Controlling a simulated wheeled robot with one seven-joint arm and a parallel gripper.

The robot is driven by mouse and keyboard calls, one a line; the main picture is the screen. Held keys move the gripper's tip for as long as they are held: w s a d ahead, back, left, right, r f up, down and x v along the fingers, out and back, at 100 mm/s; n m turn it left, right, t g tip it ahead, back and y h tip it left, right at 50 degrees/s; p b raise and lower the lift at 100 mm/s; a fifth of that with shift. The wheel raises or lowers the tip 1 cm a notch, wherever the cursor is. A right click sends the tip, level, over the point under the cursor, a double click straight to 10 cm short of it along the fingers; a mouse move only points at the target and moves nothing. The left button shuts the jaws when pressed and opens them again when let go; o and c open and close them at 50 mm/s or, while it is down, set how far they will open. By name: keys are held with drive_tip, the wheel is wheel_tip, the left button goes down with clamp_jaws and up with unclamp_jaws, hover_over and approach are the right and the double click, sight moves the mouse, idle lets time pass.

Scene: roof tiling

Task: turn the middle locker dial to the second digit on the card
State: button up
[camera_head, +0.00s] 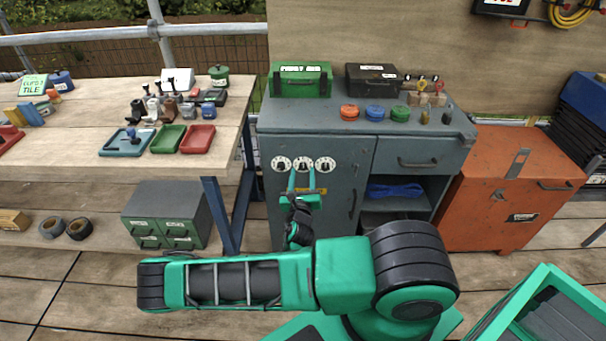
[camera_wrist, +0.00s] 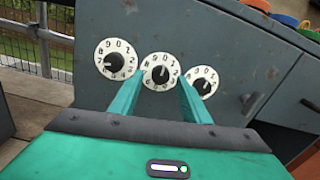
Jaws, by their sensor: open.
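The grey locker (camera_head: 330,215) has a row of three white dials with black knobs on its door. The middle dial (camera_head: 303,163) also shows in the wrist view (camera_wrist: 160,71), with 0 near its top. Its exact setting is too small to read surely. The left dial (camera_wrist: 116,60) and right dial (camera_wrist: 202,82) flank it. My gripper (camera_head: 302,173) is open just in front of the middle dial. Its two green fingers point at the door, one toward each side of the knob (camera_wrist: 160,74); I cannot tell whether they touch it. I cannot make out a card with digits.
A green box (camera_head: 300,80), a black case (camera_head: 372,80) and coloured lids stand on the locker top. A wooden workbench (camera_head: 70,110) is at left, an orange cabinet (camera_head: 510,180) at right. The door handle (camera_head: 352,203) sits right of my gripper.

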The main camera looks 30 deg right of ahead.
drive_tip(key=shift+w+d, duration=0.3)
drive_tip(key=shift+w, duration=0.1)
drive_tip(key=c, duration=1)
drive_tip(key=shift+d, duration=0.2)
drive_tip(key=shift+c, duration=0.2)
drive_tip(key=shift+a, duration=0.1)
